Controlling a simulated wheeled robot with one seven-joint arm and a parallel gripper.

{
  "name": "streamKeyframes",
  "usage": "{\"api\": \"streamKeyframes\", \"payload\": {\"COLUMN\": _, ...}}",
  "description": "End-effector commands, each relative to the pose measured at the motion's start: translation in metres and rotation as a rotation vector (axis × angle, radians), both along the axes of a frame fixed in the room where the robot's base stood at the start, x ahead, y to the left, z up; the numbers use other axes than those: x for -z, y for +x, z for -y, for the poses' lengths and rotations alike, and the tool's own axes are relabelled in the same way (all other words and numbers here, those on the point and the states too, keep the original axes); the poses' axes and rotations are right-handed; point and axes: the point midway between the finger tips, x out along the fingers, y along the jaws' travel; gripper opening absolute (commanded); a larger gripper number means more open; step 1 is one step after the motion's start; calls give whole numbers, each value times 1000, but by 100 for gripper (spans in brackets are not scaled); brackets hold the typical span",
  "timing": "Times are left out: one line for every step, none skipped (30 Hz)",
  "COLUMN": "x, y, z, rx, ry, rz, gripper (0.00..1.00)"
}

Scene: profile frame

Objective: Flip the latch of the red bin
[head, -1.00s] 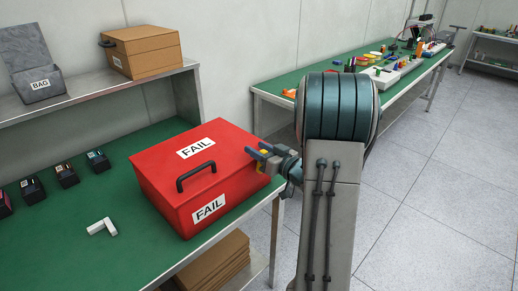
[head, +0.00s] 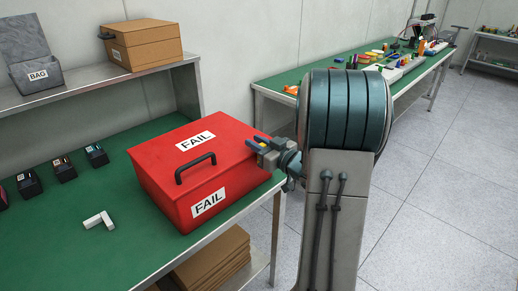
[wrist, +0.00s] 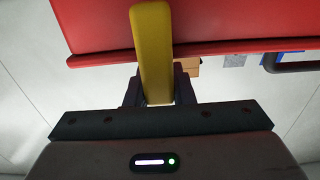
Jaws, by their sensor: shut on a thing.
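The red bin (head: 160,165) stands closed on the green bench in the head view, with a black handle and two FAIL labels. My gripper (head: 257,143) is at its right side, near the lid's edge. In the wrist view, a yellow latch (wrist: 152,45) runs from the red bin (wrist: 95,25) down between my gripper's fingers (wrist: 158,92), which are shut on it. The latch is hidden in the head view.
The green bench (head: 60,245) also holds several small black boxes (head: 62,169) and a white L-shaped piece (head: 99,221). A shelf (head: 90,80) above carries a grey BAG box (head: 38,78) and a cardboard box (head: 145,47). Open floor (head: 410,230) lies to the right.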

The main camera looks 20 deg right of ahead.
Motion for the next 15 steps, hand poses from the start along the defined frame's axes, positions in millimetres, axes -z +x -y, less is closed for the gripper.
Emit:
{"api": "streamKeyframes", "payload": {"x": 2, "y": -1, "z": -1, "rx": -1, "ry": -12, "rz": 5, "gripper": 0}}
{"api": "streamKeyframes", "payload": {"x": 1, "y": -1, "z": -1, "rx": -1, "ry": -17, "rz": 6, "gripper": 0}}
{"api": "streamKeyframes", "payload": {"x": 1, "y": -1, "z": -2, "rx": -1, "ry": -21, "rz": 8, "gripper": 0}}
{"api": "streamKeyframes", "payload": {"x": 1, "y": -1, "z": -2, "rx": -1, "ry": -22, "rz": 7, "gripper": 0}}
{"api": "streamKeyframes", "payload": {"x": 0, "y": -1, "z": -2, "rx": -1, "ry": -23, "rz": 7, "gripper": 0}}
{"api": "streamKeyframes", "payload": {"x": 0, "y": -1, "z": -2, "rx": -1, "ry": -23, "rz": 7, "gripper": 0}}
{"api": "streamKeyframes", "payload": {"x": 0, "y": -1, "z": -2, "rx": -1, "ry": -23, "rz": 6, "gripper": 0}}
{"api": "streamKeyframes", "payload": {"x": 0, "y": -1, "z": -2, "rx": -1, "ry": -23, "rz": 6, "gripper": 0}}
{"api": "streamKeyframes", "payload": {"x": 0, "y": -1, "z": -2, "rx": -1, "ry": -23, "rz": 6, "gripper": 0}}
{"api": "streamKeyframes", "payload": {"x": 0, "y": -1, "z": -2, "rx": -1, "ry": -23, "rz": 6, "gripper": 0}}
{"api": "streamKeyframes", "payload": {"x": 0, "y": -1, "z": -2, "rx": -1, "ry": -22, "rz": 6, "gripper": 0}}
{"api": "streamKeyframes", "payload": {"x": 0, "y": -1, "z": -2, "rx": -1, "ry": -22, "rz": 6, "gripper": 27}}
{"api": "streamKeyframes", "payload": {"x": 0, "y": -1, "z": -2, "rx": -1, "ry": -22, "rz": 6, "gripper": 36}}
{"api": "streamKeyframes", "payload": {"x": 0, "y": -1, "z": -2, "rx": -1, "ry": -22, "rz": 6, "gripper": 44}}
{"api": "streamKeyframes", "payload": {"x": 0, "y": -1, "z": -2, "rx": -1, "ry": -22, "rz": 6, "gripper": 44}}
